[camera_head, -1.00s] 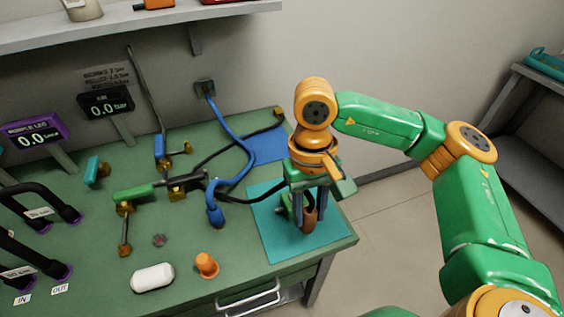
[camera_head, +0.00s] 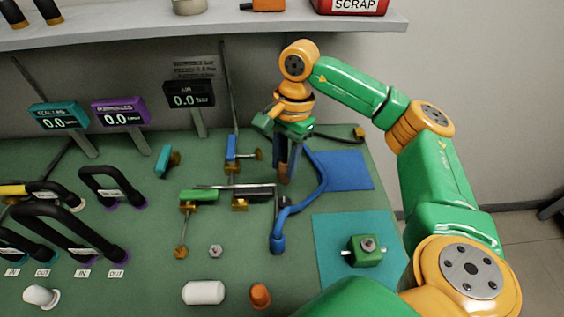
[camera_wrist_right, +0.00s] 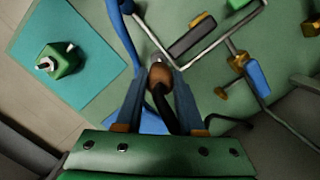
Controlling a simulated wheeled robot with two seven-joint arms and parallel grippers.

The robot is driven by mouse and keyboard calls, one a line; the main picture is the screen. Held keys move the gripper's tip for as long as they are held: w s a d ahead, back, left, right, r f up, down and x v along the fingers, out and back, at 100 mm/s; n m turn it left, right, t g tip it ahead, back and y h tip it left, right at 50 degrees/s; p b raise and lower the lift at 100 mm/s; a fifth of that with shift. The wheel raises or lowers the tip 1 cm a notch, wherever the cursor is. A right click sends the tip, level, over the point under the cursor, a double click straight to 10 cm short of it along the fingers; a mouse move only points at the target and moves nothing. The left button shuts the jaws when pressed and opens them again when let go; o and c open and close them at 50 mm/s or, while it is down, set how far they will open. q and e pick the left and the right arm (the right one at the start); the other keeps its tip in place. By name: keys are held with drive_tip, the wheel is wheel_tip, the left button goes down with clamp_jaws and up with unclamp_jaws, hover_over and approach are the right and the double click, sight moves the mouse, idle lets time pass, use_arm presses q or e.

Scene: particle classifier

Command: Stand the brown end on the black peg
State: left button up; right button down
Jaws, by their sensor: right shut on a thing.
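My right gripper (camera_head: 286,176) is over the back middle of the green bench, fingers pointing down. It is shut on the brown end (camera_head: 284,180) of a black hose. The wrist view shows the brown end (camera_wrist_right: 160,74) between the fingertips of my right gripper (camera_wrist_right: 160,80), with the black hose running back from it. A slim dark upright (camera_head: 283,207) below and in front of the gripper may be the black peg; I cannot tell for sure. The brown end looks apart from it. My left gripper is not in view.
A blue hose (camera_head: 321,180) curves close to the right of the gripper. Left are a dark bar (camera_head: 258,190) and a green-handled valve (camera_head: 200,195). A green block (camera_head: 366,252) sits on the teal mat (camera_head: 328,232). A blue mat (camera_head: 350,172) lies behind.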

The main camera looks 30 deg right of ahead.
sight(284, 181)
drive_tip(key=shift+f+b, duration=2.4)
drive_tip(key=shift+f, duration=0.6)
drive_tip(key=shift+f+b, duration=0.4)
drive_tip(key=shift+f, duration=0.15)
drive_tip(key=shift+r, duration=0.3)
drive_tip(key=shift+f, duration=0.3)
idle(0.5)
drive_tip(key=shift+r+p, duration=0.25)
drive_tip(key=shift+p, duration=0.05)
drive_tip(key=shift+f, duration=0.1)
idle(1.4)
drive_tip(key=shift+r, duration=0.2)
